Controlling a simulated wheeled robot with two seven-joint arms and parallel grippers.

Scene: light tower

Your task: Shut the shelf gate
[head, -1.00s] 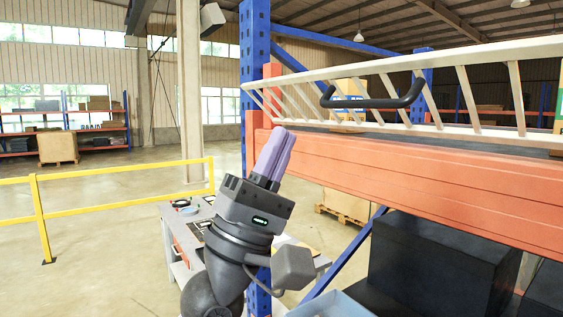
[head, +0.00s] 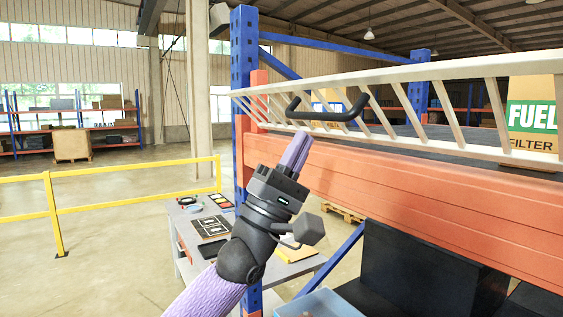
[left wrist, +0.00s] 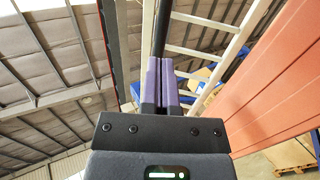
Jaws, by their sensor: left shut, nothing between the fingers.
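The shelf gate (head: 430,72) is a pale slatted rail above the orange shelf beam (head: 400,185). Its slats look slanted; I cannot tell how far the gate leans. A black bar handle (head: 353,110) sits on the gate. My left gripper (head: 303,138) has purple fingers, is shut and empty, and points up just below the handle's left part. In the left wrist view the shut fingers (left wrist: 162,62) line up with the black handle bar (left wrist: 161,28) beyond their tips. I cannot tell whether they touch it. My right gripper is out of view.
A blue upright post (head: 243,60) stands left of my gripper. A box marked FUEL FILTER (head: 532,112) is behind the gate at right. Dark boxes (head: 425,265) sit below the beam. A grey table (head: 185,245) and yellow railing (head: 110,175) are at left.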

